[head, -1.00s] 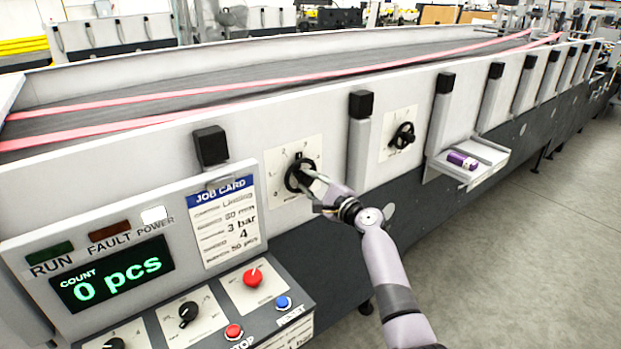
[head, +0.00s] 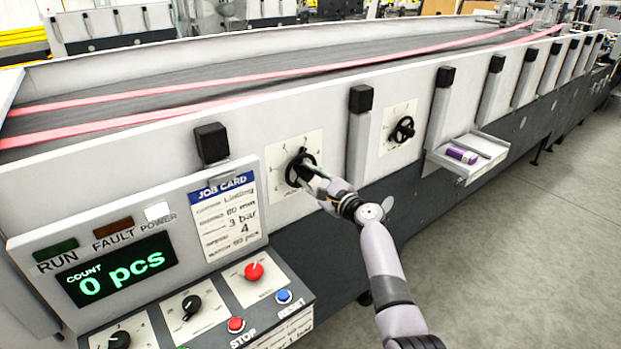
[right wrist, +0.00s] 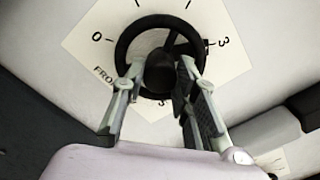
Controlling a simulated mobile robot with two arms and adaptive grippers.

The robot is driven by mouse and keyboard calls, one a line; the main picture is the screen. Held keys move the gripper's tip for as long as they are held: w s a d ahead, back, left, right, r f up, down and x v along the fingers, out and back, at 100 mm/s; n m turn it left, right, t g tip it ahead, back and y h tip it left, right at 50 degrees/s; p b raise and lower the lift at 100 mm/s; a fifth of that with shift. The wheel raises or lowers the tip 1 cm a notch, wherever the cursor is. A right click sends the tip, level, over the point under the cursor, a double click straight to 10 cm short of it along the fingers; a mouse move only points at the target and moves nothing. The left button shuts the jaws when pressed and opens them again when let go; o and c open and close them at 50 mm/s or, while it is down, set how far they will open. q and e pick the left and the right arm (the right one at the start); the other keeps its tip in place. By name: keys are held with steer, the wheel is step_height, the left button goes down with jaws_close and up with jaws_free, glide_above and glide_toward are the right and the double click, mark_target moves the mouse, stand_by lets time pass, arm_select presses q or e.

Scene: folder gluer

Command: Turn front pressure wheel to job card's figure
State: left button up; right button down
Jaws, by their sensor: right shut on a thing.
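The front pressure wheel (head: 297,178) is a black ring on a white dial plate (head: 279,155) on the machine's side wall. In the right wrist view the wheel (right wrist: 124,47) shows close up, with 0 at left, 3 at right and a partly hidden "FRO" label. A dark spoke or pointer in the ring slants toward the 3. My left gripper is out of view.
A second, smaller handwheel (head: 403,129) sits further right, past a black-capped post (head: 361,100). A small shelf (head: 459,168) holds a purple-and-white item (head: 461,154). The control panel (head: 208,318) with knobs and buttons stands out at lower left. Open floor lies to the right.

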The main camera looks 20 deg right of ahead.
steer(key=c, duration=1.2)
jaws_free()
steer(key=shift+c, duration=0.2)
steer(key=v, duration=1.2)
